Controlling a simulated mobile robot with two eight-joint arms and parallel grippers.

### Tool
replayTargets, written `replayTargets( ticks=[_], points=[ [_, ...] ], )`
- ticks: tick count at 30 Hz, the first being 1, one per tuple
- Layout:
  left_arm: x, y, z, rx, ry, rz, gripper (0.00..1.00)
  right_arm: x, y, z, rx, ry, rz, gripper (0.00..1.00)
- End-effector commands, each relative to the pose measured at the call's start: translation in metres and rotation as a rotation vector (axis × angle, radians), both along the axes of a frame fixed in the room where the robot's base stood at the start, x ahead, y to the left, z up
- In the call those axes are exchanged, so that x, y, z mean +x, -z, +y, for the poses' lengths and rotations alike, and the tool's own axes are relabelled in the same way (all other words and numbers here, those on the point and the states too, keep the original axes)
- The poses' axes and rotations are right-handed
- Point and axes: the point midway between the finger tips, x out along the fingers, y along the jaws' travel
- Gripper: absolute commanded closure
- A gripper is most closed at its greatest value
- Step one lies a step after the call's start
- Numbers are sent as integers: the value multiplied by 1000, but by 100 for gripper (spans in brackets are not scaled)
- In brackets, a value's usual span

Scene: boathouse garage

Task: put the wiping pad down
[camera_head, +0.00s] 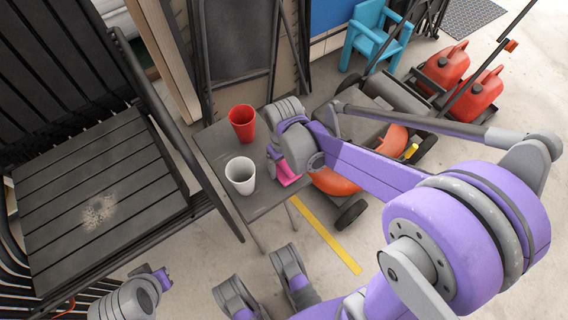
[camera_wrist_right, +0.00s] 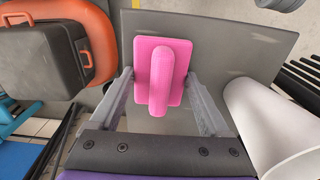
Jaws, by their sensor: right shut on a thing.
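The wiping pad is a pink plate with a rounded pink handle; it shows whole in the right wrist view (camera_wrist_right: 174,54) and partly in the head view (camera_head: 287,176). My right gripper (camera_wrist_right: 160,85) is shut on it, one finger at each side. The pad is over the small grey table (camera_head: 213,147), near its right edge; I cannot tell whether it touches the top. The table also fills the middle of the wrist view (camera_wrist_right: 235,45). Part of my left arm's end (camera_head: 160,280) shows at the lower left, its fingers not clear.
A red cup (camera_head: 242,122) and a white cup (camera_head: 240,175) stand on the table, the white one close to my right gripper. A dark slatted bench (camera_head: 90,200) is at the left. An orange and grey machine (camera_head: 335,182) and red fuel cans (camera_head: 445,66) are at the right.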

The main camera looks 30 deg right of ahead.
Motion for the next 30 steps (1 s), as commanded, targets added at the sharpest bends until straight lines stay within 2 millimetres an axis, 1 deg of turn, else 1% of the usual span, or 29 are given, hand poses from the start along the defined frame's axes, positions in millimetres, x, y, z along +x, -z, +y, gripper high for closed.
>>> replayTargets(
  ticks=[10, 11, 12, 14, 18, 20, 22, 26, 30],
  points=[
    [1, 7, 0, 0, 0, 2, 100, 0, 11, 0, 0, 0, 0, 80],
    [1, 7, 0, 0, 0, 2, 100, 0, 11, 0, 0, 0, 0, 18],
    [1, 7, 0, 0, 0, 2, 100, -1, 11, 0, 0, 0, 1, 11],
    [1, 7, 0, 0, 0, 2, 100, -1, 11, 0, 0, 0, 1, 0],
    [1, 5, 0, 0, 0, 2, 100, -1, 9, 1, 0, 0, 1, 0],
    [0, 2, 0, 0, 0, 0, 100, -1, 4, 1, 1, 0, 1, 0],
    [0, -4, 0, 0, 0, -1, 100, -1, -6, 1, 1, 0, 1, 0],
    [-2, -16, 0, 0, 0, -5, 100, -1, -35, 1, 0, 0, 0, 0],
    [-3, -29, 0, 0, 0, -10, 100, -1, -68, 0, 0, 0, -1, 0]
  ],
)
